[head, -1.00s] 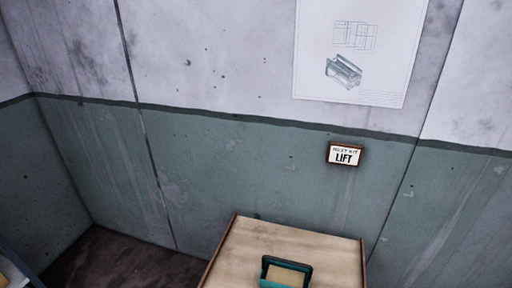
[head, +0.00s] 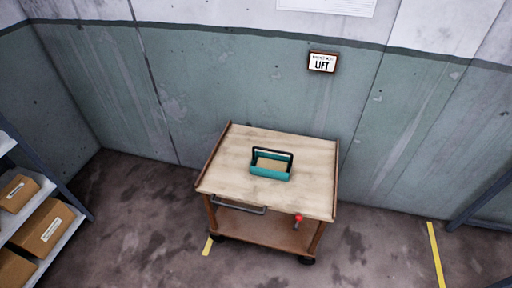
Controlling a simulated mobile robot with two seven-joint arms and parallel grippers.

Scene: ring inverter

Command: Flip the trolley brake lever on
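A wooden trolley (head: 225,177) on dark wheels stands against the green-and-white wall, with a lower shelf and a grey push handle (head: 238,208) at its front edge. A small lever with a red knob (head: 298,218) shows at the trolley's front right, just below the top. It looks like the brake lever; its setting is too small to tell. A teal tote with a dark handle (head: 270,172) sits on the trolley's top. Neither of my grippers shows in the head view.
A shelf rack with cardboard boxes (head: 44,228) stands at the left. A sign reading LIFT (head: 322,62) hangs on the wall above the trolley. Yellow floor lines (head: 436,254) lie near the trolley and at the right. The stained floor in front of the trolley is clear.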

